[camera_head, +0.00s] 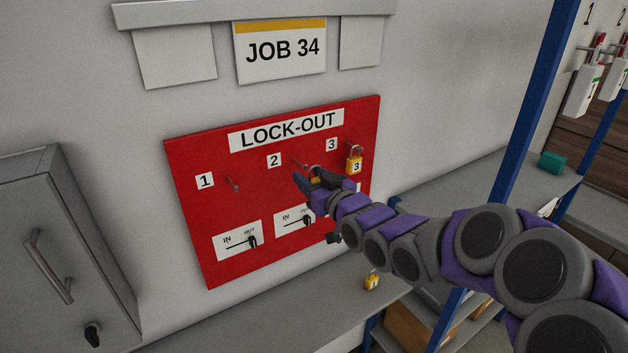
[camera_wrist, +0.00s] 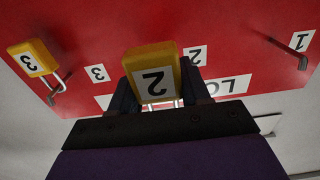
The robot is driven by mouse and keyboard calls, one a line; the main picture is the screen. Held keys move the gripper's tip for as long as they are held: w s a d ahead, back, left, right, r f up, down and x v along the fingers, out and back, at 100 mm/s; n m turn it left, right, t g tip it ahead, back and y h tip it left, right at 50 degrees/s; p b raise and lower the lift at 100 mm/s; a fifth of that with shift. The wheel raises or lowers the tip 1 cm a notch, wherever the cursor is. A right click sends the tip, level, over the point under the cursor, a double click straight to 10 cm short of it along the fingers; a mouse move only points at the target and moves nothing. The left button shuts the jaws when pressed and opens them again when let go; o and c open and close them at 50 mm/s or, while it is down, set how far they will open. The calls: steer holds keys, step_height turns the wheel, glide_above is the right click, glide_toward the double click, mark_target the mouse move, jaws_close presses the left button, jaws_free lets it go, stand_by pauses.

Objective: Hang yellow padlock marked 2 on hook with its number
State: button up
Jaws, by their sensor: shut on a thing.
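The yellow padlock marked 2 (camera_wrist: 153,62) is between the fingers of my gripper (camera_head: 309,184), which is shut on it. In the wrist view it appears upside down, its shackle partly hidden by the gripper. In the head view only a little of the padlock (camera_head: 315,179) shows, with its shackle upward. The number 2 label (camera_head: 274,160) is on the red lock-out board (camera_head: 240,195). Its hook (camera_head: 299,163) sticks out just right of that label, close above and left of the padlock's shackle. I cannot tell whether shackle and hook touch.
A yellow padlock marked 3 (camera_head: 355,162) hangs on the hook by label 3, right of my gripper. Hook 1 (camera_head: 233,184) is empty. Another yellow padlock (camera_head: 372,282) is on the bench below. IN/OUT switch handles (camera_head: 252,241) project under the hooks. A grey cabinet (camera_head: 60,250) stands left.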

mark_target(294, 169)
steer(key=shift+p+x, duration=0.4)
steer(key=shift+x, duration=1.5)
steer(key=shift+w+a+f, duration=0.5)
steer(key=shift+w+a, duration=0.05)
steer(key=shift+w, duration=0.05)
steer(key=shift+p, duration=0.3)
steer(key=shift+f, duration=0.35)
steer(key=o, duration=0.8)
steer(key=shift+c, duration=0.2)
steer(key=o, duration=0.4)
steer(key=shift+w+d+f, duration=0.1)
steer(key=shift+d, duration=0.05)
